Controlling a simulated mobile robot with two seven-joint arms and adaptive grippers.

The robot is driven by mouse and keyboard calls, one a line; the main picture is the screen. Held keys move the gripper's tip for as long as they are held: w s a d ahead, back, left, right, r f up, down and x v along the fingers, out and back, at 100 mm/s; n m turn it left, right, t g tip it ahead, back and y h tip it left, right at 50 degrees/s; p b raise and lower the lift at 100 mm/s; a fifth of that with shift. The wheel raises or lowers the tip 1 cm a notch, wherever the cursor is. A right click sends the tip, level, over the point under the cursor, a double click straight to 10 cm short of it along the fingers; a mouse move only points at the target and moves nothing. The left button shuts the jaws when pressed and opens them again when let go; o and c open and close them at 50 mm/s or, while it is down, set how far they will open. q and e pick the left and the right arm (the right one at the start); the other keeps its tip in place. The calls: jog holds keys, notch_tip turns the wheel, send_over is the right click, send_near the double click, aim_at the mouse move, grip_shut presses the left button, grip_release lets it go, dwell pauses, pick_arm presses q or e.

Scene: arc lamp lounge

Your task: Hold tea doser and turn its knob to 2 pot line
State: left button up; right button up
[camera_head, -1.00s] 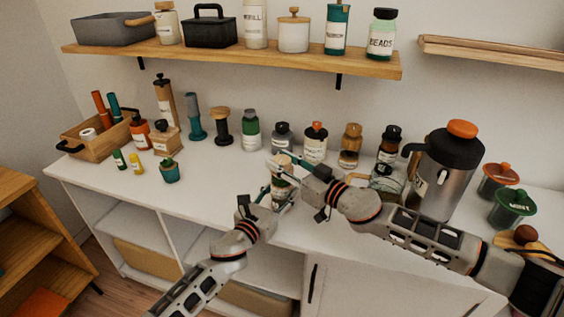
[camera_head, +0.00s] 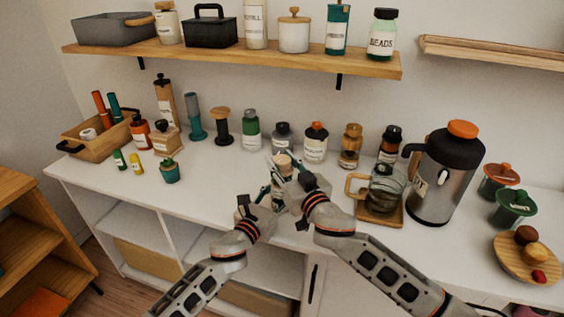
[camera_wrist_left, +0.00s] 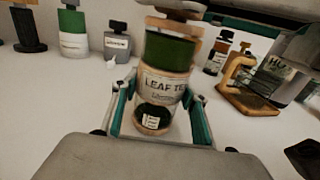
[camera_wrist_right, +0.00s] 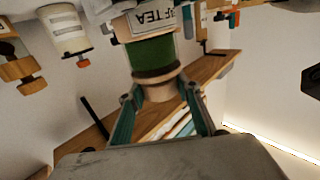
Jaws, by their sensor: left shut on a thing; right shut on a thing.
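The tea doser (camera_wrist_left: 163,88) is an upright jar with a "LEAF TEA" label, a green band and a wooden knob. A small white marked tag shows near its base, too small to read. In the head view the doser (camera_head: 283,162) is largely hidden by my grippers. My left gripper (camera_wrist_left: 160,112) is shut around its lower body, one teal finger on each side. My right gripper (camera_wrist_right: 164,97) is shut on the wooden knob (camera_wrist_right: 160,90) at the top. The knob's setting cannot be read.
A glass mug on a wooden coaster (camera_head: 362,213) and a steel jug (camera_head: 447,178) stand to the right. Several bottles line the back of the white counter, including a green-topped one (camera_head: 251,130). A cactus pot (camera_head: 170,172) stands left. The counter's front edge is close.

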jog(key=shift+a+r+m+t+h, duration=0.2)
jog(key=shift+m+t+h, duration=0.3)
jog(key=shift+m+h, duration=0.5)
jog(key=shift+d+h, duration=0.1)
jog(key=shift+h, duration=0.3)
jog(key=shift+d, duration=0.1)
jog(key=o, duration=1.1)
jog(key=shift+o, duration=0.2)
jog(key=shift+f, duration=0.1)
jog(key=shift+s+f, duration=0.1)
jog(key=v, duration=1.2)
